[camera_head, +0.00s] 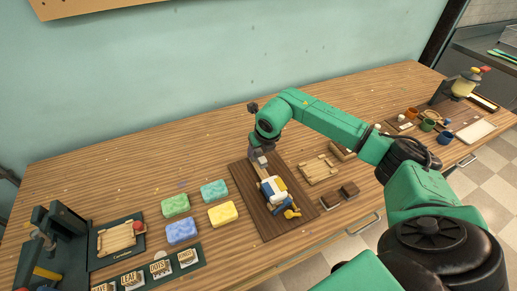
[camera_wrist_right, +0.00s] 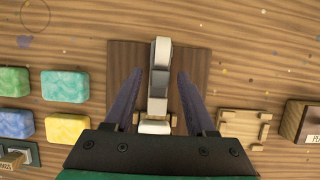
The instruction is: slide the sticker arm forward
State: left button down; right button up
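The sticker device lies on a dark wooden board (camera_head: 297,212) near the middle of the table. It has white, blue and yellow parts (camera_head: 274,190). In the right wrist view, a white and grey upright arm (camera_wrist_right: 158,75) stands between my fingers, with the dark board (camera_wrist_right: 122,62) behind it. My right gripper (camera_head: 260,163) is over the back part of the device. In the wrist view, its two dark fingers (camera_wrist_right: 158,75) are spread on either side of the arm, with gaps visible on both sides. My left gripper is in neither view.
Green, teal, blue and yellow soap bars (camera_head: 221,214) lie left of the board. A wooden mold (camera_head: 319,169) and small brown blocks (camera_head: 349,189) lie right of it. A dark green press (camera_head: 45,240) stands far left. Cups (camera_head: 428,125) stand far right.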

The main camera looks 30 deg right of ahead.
grip_shut()
jog(key=shift+r, duration=0.1)
dwell(1.1)
